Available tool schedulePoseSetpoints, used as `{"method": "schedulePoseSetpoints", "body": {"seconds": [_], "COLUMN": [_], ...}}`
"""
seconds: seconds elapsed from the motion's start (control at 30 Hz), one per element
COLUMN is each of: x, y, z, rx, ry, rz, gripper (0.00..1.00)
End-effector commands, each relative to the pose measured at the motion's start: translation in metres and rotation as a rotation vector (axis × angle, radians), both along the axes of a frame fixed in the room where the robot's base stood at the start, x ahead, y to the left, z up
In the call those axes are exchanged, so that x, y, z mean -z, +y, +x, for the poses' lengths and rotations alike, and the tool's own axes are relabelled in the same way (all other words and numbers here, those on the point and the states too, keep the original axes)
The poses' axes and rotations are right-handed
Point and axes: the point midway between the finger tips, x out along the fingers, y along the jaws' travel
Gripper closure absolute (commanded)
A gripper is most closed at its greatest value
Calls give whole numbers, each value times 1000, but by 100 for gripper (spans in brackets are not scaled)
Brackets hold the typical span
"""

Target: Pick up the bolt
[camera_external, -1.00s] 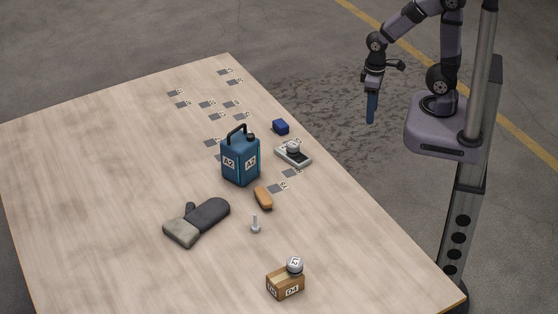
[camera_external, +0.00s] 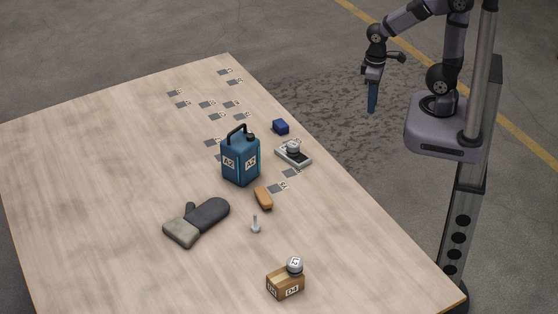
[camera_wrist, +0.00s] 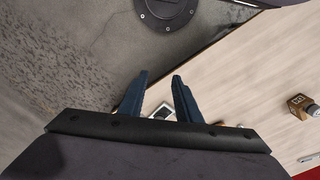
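The bolt (camera_external: 256,225) is small and grey. It stands upright on its wide head on the wooden table, between the orange-brown block and the small cardboard box in the external view. I cannot make it out in the wrist view. My gripper (camera_external: 372,108) has blue fingers pointing down. It hangs beyond the table's right edge, near my base and far from the bolt. In the wrist view my gripper (camera_wrist: 160,75) shows two fingers apart with nothing held between them.
An orange-brown block (camera_external: 263,198), a grey mitt (camera_external: 207,215) and a tall blue canister (camera_external: 240,160) surround the bolt. A cardboard box (camera_external: 286,284) holds a labelled ball (camera_external: 295,265). The table's left is clear.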

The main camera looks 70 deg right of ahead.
Motion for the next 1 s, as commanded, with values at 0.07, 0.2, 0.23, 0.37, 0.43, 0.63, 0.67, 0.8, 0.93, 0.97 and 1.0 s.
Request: {"method": "schedulePoseSetpoints", "body": {"seconds": [0.07,0.2,0.23,0.37,0.43,0.63,0.67,0.8,0.93,0.97,1.0], "x": [-12,-14,-13,-12,-14,-32,-37,-65,-82,-83,-84], "y": [0,20,27,64,89,183,200,280,335,345,356], "z": [1,23,32,74,99,184,198,251,278,281,284], "rx": [0,-46,-62,-136,-178,-301,-316,-343,-301,-284,-263], "ry": [-5,-61,-87,-209,-288,-597,-655,-930,-1127,-1158,-1192], "rz": [0,44,60,135,179,316,334,395,385,375,356], "gripper": [69,69,69,69,69,69,69,69,69,69,69]}}
